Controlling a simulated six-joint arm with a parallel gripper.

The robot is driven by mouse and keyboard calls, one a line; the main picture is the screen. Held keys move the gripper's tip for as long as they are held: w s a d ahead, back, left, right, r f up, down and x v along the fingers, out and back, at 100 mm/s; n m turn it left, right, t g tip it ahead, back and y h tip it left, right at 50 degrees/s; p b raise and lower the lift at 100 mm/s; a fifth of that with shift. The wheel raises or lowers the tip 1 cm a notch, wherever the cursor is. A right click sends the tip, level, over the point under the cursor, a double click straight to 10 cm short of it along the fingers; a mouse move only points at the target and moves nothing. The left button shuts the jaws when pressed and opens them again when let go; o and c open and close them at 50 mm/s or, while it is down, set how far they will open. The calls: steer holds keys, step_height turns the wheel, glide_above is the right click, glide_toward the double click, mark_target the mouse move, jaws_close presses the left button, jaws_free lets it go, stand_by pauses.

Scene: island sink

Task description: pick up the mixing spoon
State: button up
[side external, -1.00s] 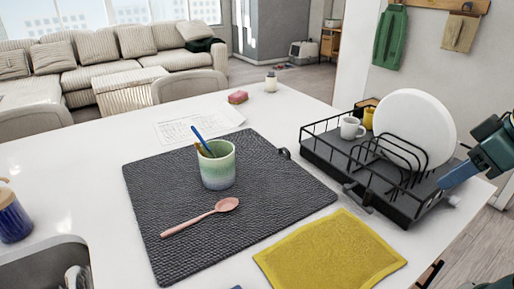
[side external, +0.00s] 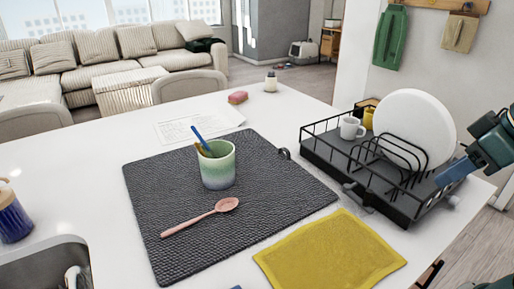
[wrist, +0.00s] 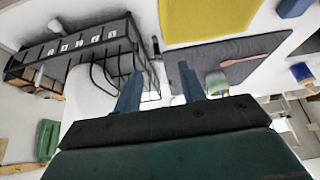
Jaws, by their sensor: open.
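The mixing spoon (side external: 200,217) is pink and lies flat on the dark textured mat (side external: 270,190), its bowl toward the right, in front of a green-and-white cup (side external: 217,168). The spoon also shows in the wrist view (wrist: 243,61), at the right on the mat. My gripper (side external: 456,172) is at the right edge of the side view, beside the dish rack and far from the spoon. In the wrist view, my gripper's two blue fingers (wrist: 160,86) stand apart with nothing held between them.
A black dish rack (side external: 375,165) holds a white plate (side external: 415,130) and mugs, close to my gripper. A yellow cloth (side external: 330,252) lies in front of the mat. The cup holds a blue-handled utensil (side external: 202,139). A sink (side external: 45,265) is at the lower left.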

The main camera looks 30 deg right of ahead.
steer(key=w+a+r+n+g+y, duration=0.1)
steer(key=w+a+r+n+y, duration=0.2)
steer(key=w+a, duration=0.5)
steer(key=w+a+r+n+g, duration=0.1)
steer(key=w+a+r+n, duration=0.35)
steer(key=w, duration=0.75)
steer(key=w+a+f+n+g+y, duration=0.1)
steer(key=w+a+f+n+g, duration=0.2)
steer(key=w+a+f+n, duration=0.8)
steer(key=w+a+f, duration=0.3)
steer(key=a, duration=0.2)
steer(key=shift+w+f+g, duration=0.15)
steer(key=shift+g, duration=0.25)
steer(key=shift+a+f+y, duration=0.1)
steer(key=shift+y, duration=0.2)
glide_above(203, 214)
steer(key=shift+f, duration=3.9)
